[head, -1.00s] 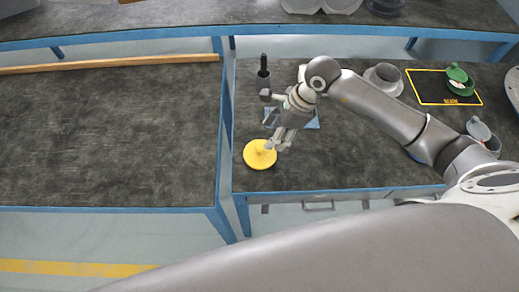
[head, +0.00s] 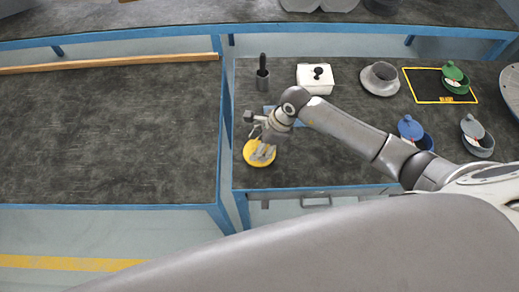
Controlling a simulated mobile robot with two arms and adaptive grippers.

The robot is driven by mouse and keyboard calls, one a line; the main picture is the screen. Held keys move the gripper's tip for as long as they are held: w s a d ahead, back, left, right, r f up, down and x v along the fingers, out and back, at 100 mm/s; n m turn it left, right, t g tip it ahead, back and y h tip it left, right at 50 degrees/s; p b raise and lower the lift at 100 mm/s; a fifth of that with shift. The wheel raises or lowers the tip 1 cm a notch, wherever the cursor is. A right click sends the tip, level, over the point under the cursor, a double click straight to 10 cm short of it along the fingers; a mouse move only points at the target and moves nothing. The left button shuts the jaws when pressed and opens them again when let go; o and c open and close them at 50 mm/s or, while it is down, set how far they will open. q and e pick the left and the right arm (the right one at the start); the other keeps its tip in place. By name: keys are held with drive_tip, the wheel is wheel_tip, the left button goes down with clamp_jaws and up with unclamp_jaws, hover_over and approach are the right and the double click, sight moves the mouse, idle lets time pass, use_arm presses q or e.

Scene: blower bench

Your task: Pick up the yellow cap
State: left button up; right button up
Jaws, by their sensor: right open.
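The yellow cap (head: 251,157) is a round disc lying on the dark bench top near its front left corner. My right gripper (head: 263,153) is right over the cap, its fingers pointing down and covering the cap's middle. It is open. Whether the fingers touch the cap cannot be told. My left gripper is not in the head view.
Behind stand a dark cup with a black handle (head: 263,76), a white box with a black knob (head: 316,80) and a grey flanged part (head: 380,78). A blue sheet lies partly behind my gripper.

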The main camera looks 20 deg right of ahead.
drive_tip(key=c, duration=1.2)
drive_tip(key=shift+c, duration=0.2)
drive_tip(key=shift+r, duration=0.2)
